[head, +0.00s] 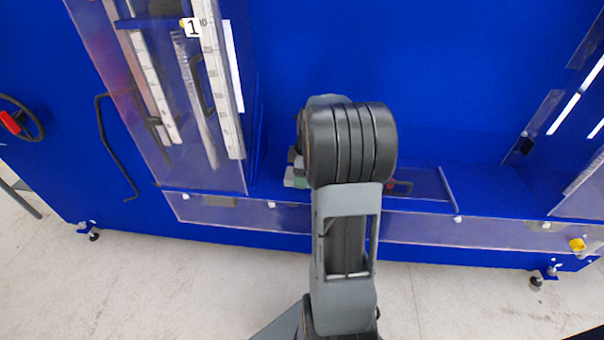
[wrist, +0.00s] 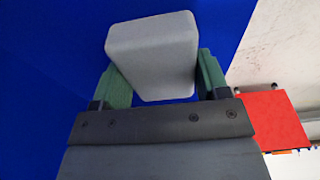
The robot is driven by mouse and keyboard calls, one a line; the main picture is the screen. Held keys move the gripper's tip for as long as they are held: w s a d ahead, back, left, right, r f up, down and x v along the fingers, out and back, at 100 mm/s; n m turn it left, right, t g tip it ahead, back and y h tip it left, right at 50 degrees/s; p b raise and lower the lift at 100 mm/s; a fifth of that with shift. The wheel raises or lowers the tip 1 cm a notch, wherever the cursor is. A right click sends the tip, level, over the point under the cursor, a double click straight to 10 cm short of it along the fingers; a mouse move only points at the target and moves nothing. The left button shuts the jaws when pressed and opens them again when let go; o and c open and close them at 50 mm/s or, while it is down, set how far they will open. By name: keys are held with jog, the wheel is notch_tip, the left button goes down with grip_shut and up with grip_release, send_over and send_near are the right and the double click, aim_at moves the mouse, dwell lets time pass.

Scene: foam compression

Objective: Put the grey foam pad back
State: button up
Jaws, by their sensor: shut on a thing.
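The grey foam pad (wrist: 152,48) is a light grey block with rounded edges in the wrist view. My gripper (wrist: 160,80) is shut on it, with one green finger on each side. The pad stands out beyond the fingertips, against a blue surface. Whether it touches that surface I cannot tell. In the head view my arm hides the pad and most of my gripper; only a small green and grey part (head: 296,179) shows at the left of the arm.
A blue panel (head: 430,80) fills the back. A clear-walled column with rulers (head: 218,80) and a black handle stands left. A low clear front wall (head: 480,229) runs along the blue ledge. A red block (wrist: 272,118) shows right of my gripper in the wrist view.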

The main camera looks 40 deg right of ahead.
jog(key=o, duration=0.8)
jog(key=shift+o, duration=0.2)
notch_tip(320, 180, up, 11)
jog(key=s+d+p, duration=0.1)
jog(key=p, duration=0.1)
jog(key=s+a+f+m, duration=0.1)
jog(key=s+a+m, duration=0.2)
jog(key=a, duration=0.4)
jog(key=s+a+f+m+t, duration=0.1)
jog(key=s+a+m, duration=0.2)
jog(key=a, duration=0.4)
jog(key=s+a+f+m+t+h, duration=0.1)
jog(key=s+a+m, duration=0.2)
jog(key=s+a, duration=0.2)
jog(key=a, duration=0.2)
jog(key=shift+a+f, duration=0.2)
jog(key=shift+a, duration=0.1)
